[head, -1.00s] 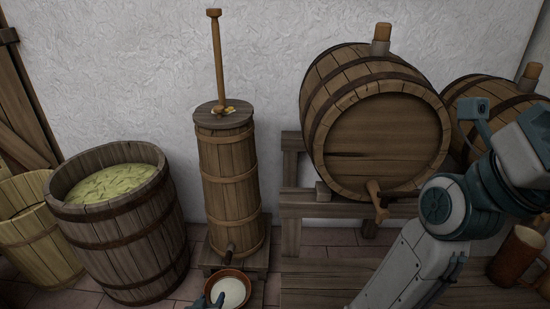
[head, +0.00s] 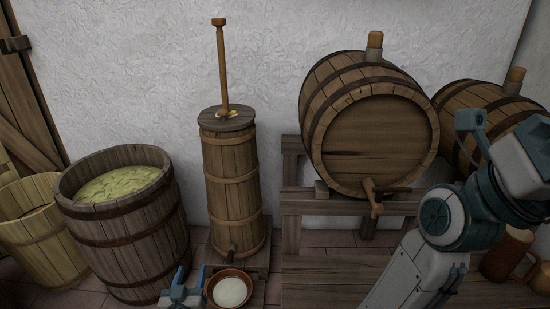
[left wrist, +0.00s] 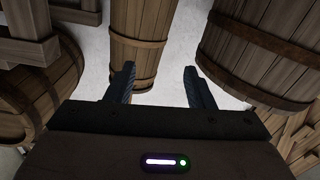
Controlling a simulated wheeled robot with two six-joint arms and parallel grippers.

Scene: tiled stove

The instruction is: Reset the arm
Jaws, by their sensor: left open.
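My left gripper (head: 182,284) shows at the bottom of the head view, just left of a brown bowl (head: 230,305) of white liquid. Its two dark fingers stand apart with nothing between them in the left wrist view (left wrist: 160,88). Its arm is mostly below the picture. My right arm (head: 448,222) is bent at the right of the head view, in front of the barrels; its gripper fingers do not show.
A tall wooden churn (head: 232,180) stands behind the bowl. An open tub (head: 130,235) of green contents is left of it. A large barrel (head: 378,140) with a tap rests on a wooden stand (head: 300,215). A mug (head: 508,255) is at the right, close to my right arm.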

